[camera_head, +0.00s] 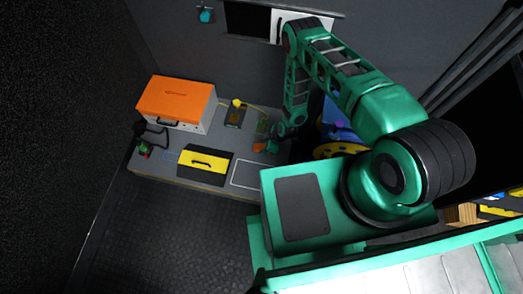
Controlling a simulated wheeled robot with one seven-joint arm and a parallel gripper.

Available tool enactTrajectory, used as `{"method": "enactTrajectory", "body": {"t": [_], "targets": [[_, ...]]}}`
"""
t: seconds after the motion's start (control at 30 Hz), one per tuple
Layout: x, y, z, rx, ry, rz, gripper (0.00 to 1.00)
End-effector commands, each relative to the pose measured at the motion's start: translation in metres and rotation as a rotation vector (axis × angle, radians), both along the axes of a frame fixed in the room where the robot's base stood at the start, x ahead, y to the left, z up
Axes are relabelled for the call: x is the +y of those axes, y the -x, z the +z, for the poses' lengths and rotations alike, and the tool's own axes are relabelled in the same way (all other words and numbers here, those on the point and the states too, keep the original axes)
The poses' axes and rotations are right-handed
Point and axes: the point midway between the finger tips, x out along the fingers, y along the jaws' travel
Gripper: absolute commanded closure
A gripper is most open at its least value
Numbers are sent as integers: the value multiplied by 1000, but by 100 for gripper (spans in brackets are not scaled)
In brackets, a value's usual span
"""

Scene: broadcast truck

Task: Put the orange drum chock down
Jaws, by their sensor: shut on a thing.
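My green arm reaches from the right to the grey bench, and my gripper (270,137) is at its far end, low over the bench's right part. It is shut on the orange drum chock (259,147), a small orange piece just at the fingertips. The view is too small to tell whether the chock touches the bench top. The fingers are partly hidden by my wrist.
The grey bench (170,166) also holds an orange-lidded case (176,92), a black-and-yellow box (204,162) and a small dark device with a yellow knob (237,108). A blue-and-yellow drum (332,136) stands right of my gripper.

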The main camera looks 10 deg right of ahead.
Motion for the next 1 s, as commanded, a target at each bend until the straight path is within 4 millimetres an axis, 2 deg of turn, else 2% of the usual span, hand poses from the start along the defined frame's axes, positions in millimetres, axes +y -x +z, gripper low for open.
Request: {"method": "enactTrajectory", "body": {"t": [0.17, 0.43, 0.83, 0.87, 0.9, 0.93, 1.0], "targets": [[-3, -5, -9, 0, -1, 0, 92], [-2, -5, -41, 1, -1, -1, 92], [-2, -5, -46, 0, -1, 0, 92], [-2, -5, -45, 0, -1, 0, 61], [-2, -5, -45, 0, -1, 0, 52], [-2, -5, -45, 0, -1, 0, 47], [-2, -5, -45, 0, -1, 0, 47]]}}
